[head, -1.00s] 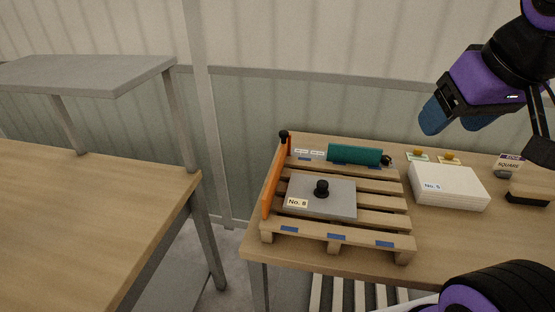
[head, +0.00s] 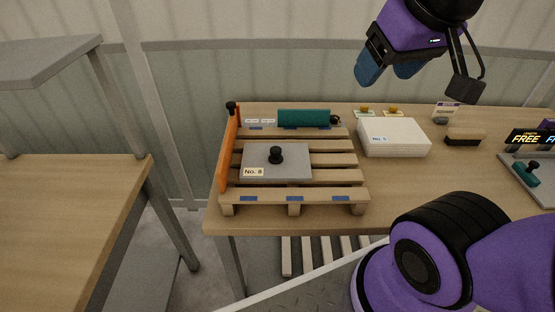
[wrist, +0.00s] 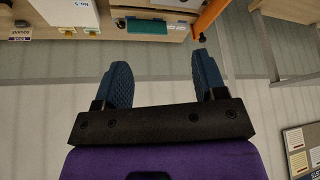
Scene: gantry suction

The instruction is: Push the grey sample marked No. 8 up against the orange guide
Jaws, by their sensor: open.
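The grey sample marked No. 8 (head: 293,165) is a flat plate with a black knob, lying on a slatted wooden pallet (head: 330,195) on the table. The orange guide (head: 229,152) is an upright bar along the pallet's left edge. A narrow gap shows between the plate's left edge and the guide. My gripper (head: 388,72) is open and empty, high above the table's back, right of the pallet. In the wrist view the two blue fingers (wrist: 160,82) are apart with nothing between them.
Another table (head: 60,215) stands at left across a gap. The table right of the pallet's front is bare.

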